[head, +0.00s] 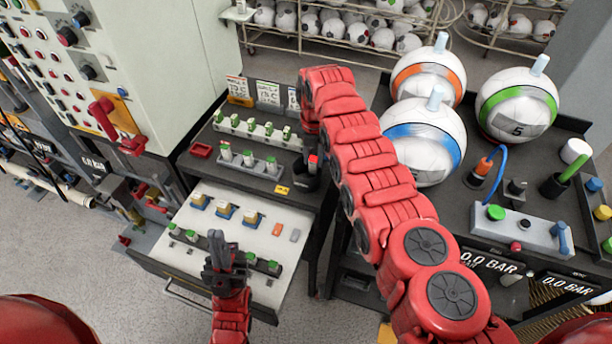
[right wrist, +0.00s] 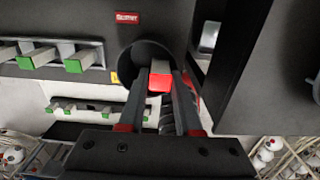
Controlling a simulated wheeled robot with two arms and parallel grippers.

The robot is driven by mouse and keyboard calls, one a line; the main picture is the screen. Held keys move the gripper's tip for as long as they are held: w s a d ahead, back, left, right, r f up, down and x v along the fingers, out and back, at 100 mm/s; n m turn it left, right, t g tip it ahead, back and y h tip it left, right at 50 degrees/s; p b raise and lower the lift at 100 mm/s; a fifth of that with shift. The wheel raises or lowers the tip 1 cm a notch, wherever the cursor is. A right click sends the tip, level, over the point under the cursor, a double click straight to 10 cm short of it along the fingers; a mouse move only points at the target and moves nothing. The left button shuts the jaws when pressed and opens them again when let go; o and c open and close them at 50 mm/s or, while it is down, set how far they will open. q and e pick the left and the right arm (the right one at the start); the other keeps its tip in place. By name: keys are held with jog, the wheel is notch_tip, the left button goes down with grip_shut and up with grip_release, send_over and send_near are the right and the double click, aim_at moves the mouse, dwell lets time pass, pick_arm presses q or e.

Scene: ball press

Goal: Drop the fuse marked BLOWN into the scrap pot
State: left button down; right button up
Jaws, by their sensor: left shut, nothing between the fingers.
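A fuse with a red end and a white body (right wrist: 160,82) sits between the fingertips of my right gripper (right wrist: 162,85), at the mouth of the black scrap pot (right wrist: 130,62). Both fingers appear to touch its sides. No marking on it is readable. In the head view the red end of the fuse (head: 312,160) shows at the pot (head: 304,182), under my right wrist, and the right fingers are mostly hidden. A red label (right wrist: 127,17) lies beside the pot. My left gripper (head: 217,245) is shut and empty over the white drawer (head: 265,225).
Green-capped fuses stand in a grey rack (head: 248,163) left of the pot and in a rack behind it (head: 257,128). More lie along the drawer. A red tray (head: 201,150) is further left. Balls (head: 423,140) stand on the right bench, beyond my right arm.

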jog(key=o, duration=0.4)
jog(key=shift+w+r+b, duration=0.1)
jog(key=shift+r+b, duration=0.2)
jog(key=shift+r, duration=0.15)
notch_tip(320, 180, up, 7)
jog(key=b, duration=0.2)
jog(key=shift+f+b, duration=0.15)
jog(key=shift+b, duration=0.25)
notch_tip(320, 180, up, 10)
jog(key=p, duration=0.7)
jog(key=shift+f+p, duration=0.15)
jog(key=shift+p, duration=0.15)
jog(key=shift+f, duration=0.1)
